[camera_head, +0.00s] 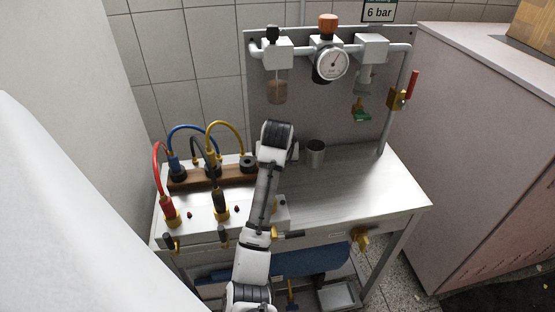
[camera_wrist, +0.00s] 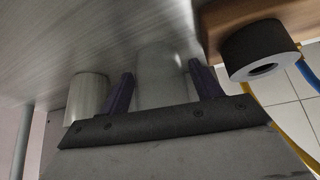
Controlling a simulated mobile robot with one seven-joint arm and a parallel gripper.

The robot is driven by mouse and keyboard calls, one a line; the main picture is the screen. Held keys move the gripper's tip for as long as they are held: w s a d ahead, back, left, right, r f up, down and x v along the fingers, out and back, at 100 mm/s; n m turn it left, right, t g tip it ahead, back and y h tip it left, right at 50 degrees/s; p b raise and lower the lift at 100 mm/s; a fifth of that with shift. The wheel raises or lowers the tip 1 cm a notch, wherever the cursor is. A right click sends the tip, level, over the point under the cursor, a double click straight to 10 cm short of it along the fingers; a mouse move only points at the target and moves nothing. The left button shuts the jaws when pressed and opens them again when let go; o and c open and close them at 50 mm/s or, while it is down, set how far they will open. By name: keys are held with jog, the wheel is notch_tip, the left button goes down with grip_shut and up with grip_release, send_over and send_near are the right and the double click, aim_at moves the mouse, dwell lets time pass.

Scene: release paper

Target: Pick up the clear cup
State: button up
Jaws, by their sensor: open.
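The clear cup (camera_wrist: 160,92) shows in the wrist view as a faint, see-through upright shape between the two purple fingers of my gripper (camera_wrist: 160,70). The fingers are spread, one on each side of it. I cannot tell whether either finger touches it. In the head view my arm covers the fingers, and I cannot make out the clear cup there.
A grey metallic cup (camera_head: 315,153) stands right of my arm; it also shows in the wrist view (camera_wrist: 87,97). Hoses stand left. The right benchtop (camera_head: 370,185) is clear.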

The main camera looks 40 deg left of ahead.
jog(key=shift+c, duration=0.4)
jog(key=c, duration=0.6)
jog(key=shift+r, duration=0.1)
jog(key=shift+c, duration=0.2)
